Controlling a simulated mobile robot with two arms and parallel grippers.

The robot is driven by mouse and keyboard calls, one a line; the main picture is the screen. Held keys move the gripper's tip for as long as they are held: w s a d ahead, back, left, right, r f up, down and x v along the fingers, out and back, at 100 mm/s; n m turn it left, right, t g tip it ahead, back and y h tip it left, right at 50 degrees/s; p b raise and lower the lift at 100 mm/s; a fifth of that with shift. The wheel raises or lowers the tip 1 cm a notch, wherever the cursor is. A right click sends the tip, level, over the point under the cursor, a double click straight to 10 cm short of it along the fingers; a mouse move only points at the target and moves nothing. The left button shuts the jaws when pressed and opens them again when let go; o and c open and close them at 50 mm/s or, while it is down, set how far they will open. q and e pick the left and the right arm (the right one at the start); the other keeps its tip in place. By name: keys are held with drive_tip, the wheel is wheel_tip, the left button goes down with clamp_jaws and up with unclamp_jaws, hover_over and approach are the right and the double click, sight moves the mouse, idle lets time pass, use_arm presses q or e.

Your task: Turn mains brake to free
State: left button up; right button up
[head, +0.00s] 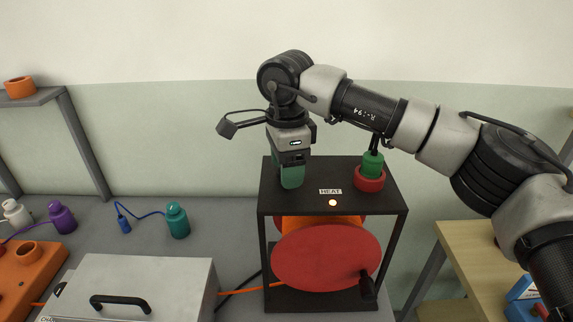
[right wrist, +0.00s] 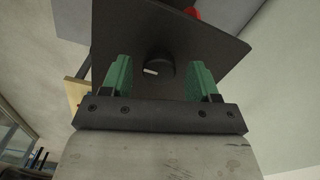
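The cable reel stands in a black frame (head: 335,210). It has a red disc (head: 325,258), orange cable and a black crank handle (head: 368,285). A dark round knob (right wrist: 160,74) with a short white mark is on the frame's top plate in the right wrist view; I take it to be the mains brake. My right gripper (head: 291,178) points down at the plate's back left, and its hand hides the knob in the head view. In the right wrist view its green fingers (right wrist: 160,80) are apart, on either side of the knob, with gaps showing. My left gripper is not in view.
A red socket (head: 369,180) with a green plug (head: 372,163) stands on the plate's right. A lit lamp (head: 333,203) sits under a HEAT label (head: 330,191). A grey case (head: 140,285), a teal bottle-shaped plug (head: 177,220) and an orange block (head: 30,275) are left.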

wheel_tip(320, 180, up, 11)
drive_tip(key=b, duration=0.1)
drive_tip(key=shift+f, duration=0.15)
idle(0.3)
